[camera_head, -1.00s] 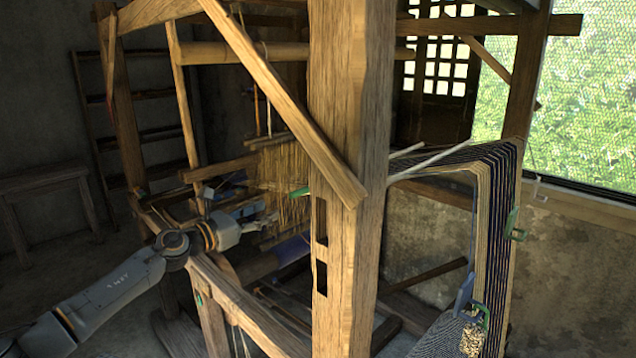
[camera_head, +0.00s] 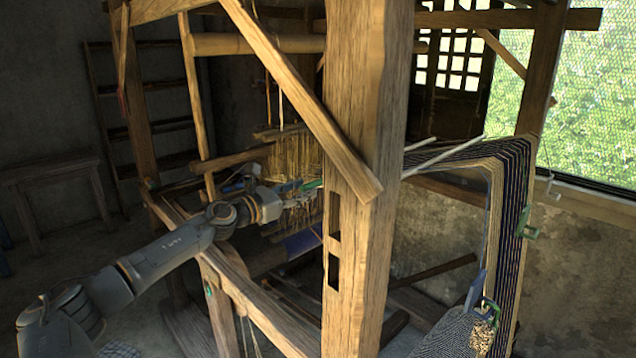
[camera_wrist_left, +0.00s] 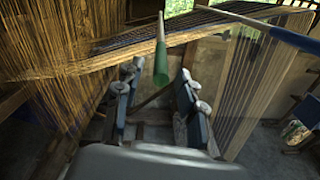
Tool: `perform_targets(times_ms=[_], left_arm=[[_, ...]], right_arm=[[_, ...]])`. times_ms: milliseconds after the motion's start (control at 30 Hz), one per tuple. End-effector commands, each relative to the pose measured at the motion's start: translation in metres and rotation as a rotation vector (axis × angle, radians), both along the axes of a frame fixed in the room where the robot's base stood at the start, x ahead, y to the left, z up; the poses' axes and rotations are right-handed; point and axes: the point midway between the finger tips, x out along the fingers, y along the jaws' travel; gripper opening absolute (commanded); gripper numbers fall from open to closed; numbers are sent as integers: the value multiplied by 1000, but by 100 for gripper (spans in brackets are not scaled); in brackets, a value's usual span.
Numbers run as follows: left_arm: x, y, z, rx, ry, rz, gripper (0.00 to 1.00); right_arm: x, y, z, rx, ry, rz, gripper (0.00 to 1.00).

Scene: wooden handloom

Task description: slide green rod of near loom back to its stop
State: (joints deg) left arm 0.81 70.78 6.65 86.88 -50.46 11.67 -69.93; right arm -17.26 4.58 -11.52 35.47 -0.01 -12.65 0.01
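The near loom is the large wooden frame with a thick front post (camera_head: 362,130). The green rod (camera_head: 312,184) shows as a short green end beside that post. In the left wrist view the green end of the rod (camera_wrist_left: 161,64) points towards me, with a paler shaft behind it. My left gripper (camera_head: 288,188) is at the rod's end in the head view. In the left wrist view its two fingers (camera_wrist_left: 160,80) are spread apart, with the green end between them and a gap on each side. My right gripper is not in view.
A diagonal brace (camera_head: 300,100) crosses above my left gripper. Pale warp threads (camera_head: 292,157) hang close behind it. A blue-ended rod (camera_wrist_left: 262,24) lies to the right in the wrist view. Striped warp (camera_head: 512,190) hangs at the right. A lower side beam (camera_head: 250,300) runs below my arm.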

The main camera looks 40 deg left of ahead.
Motion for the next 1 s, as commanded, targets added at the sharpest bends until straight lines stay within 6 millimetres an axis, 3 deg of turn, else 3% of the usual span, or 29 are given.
perform_targets(times_ms=[600,1000], left_arm=[[53,-4,3,-1,-2,2,39],[60,-6,0,1,0,-1,39]], right_arm=[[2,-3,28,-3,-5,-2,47],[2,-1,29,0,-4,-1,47]])
